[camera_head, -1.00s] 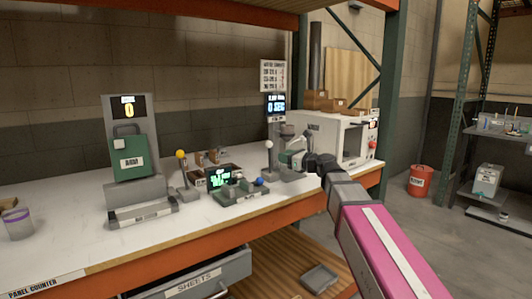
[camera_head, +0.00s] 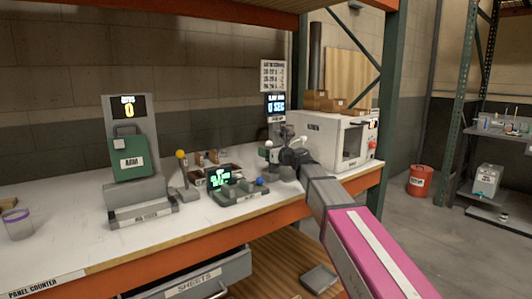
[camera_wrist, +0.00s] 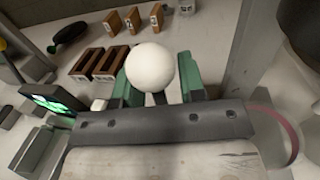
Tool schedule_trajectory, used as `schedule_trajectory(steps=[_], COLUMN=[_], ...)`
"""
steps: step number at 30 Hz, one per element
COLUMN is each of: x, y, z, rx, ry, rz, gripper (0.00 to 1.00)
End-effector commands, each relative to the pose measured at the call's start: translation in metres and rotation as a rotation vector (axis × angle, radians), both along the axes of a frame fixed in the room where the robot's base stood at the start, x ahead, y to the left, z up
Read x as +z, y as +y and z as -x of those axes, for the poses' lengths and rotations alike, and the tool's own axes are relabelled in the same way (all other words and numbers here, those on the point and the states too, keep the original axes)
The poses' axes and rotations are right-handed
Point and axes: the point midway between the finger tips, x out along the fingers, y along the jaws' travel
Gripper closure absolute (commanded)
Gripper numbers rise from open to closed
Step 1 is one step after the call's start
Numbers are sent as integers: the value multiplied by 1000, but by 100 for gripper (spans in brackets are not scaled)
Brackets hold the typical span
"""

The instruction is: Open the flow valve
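A lever with a white ball knob (camera_head: 268,144) stands at the right of the bench, below a timer display. The pictures do not label it clearly as the flow valve. My gripper (camera_head: 275,153) is at this lever. In the wrist view the white ball (camera_wrist: 150,68) lies between my two green fingers, which stand apart on either side of it. I see no clear grip on it, and the lever's stem below is mostly hidden.
A yellow-knobbed lever (camera_head: 181,155), a small green-screen device (camera_head: 219,178) and a blue knob (camera_head: 260,181) are to the left. A white box machine (camera_head: 325,135) stands close on the right. A grey post (camera_wrist: 232,50) rises right of my fingers.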

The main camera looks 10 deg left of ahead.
Motion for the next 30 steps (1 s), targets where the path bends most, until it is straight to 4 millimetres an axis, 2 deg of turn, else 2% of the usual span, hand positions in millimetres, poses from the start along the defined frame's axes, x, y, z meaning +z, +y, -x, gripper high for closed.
schedule_trajectory(steps=[8,12,22,30], x=[0,0,2,4], y=[1,1,0,-8], z=[0,0,0,8], rx=[0,0,1,3], ry=[0,0,-9,-85], rz=[0,0,-13,-101], gripper=[63,100,100,100])
